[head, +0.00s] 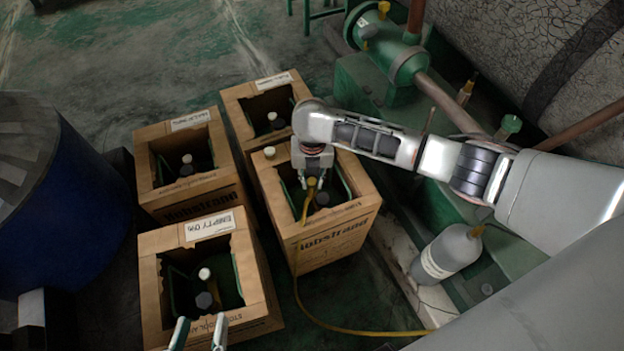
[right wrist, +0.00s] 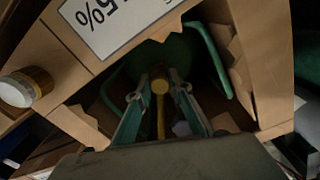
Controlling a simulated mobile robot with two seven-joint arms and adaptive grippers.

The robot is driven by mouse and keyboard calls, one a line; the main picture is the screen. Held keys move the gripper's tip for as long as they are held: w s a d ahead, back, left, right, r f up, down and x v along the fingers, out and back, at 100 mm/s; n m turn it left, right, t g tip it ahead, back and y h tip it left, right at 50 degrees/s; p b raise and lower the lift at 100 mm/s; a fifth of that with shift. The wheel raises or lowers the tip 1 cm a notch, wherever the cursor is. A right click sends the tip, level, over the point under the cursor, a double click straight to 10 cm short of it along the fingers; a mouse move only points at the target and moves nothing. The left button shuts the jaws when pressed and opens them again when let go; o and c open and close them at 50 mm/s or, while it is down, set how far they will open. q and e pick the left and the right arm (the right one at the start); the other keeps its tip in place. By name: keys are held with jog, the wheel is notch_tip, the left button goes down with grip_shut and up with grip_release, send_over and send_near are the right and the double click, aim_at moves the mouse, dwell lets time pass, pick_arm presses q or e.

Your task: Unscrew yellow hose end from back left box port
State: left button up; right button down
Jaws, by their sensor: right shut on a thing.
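The yellow hose end (head: 311,183) is in the open top of the right-hand near cardboard box (head: 335,232). My right gripper (head: 312,176) reaches down into that box, shut on the hose end. In the right wrist view the hose end (right wrist: 160,86) sits between the fingers (right wrist: 161,100), with the hose hanging below. I cannot tell whether it still sits on a port. The back left box (head: 190,190) shows a dark valve with a pale cap (head: 187,159) and no hose. My left gripper (head: 200,334) is open and empty at the bottom edge, by the front left box.
The front left box (head: 225,238) and back right box (head: 262,80) stand close by. A small cap (head: 270,152) rests on the near right box's rim. The yellow hose (head: 345,328) runs over the floor to the right.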

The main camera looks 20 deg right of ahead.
jog(key=n, duration=0.3)
jog(key=shift+n, duration=0.3)
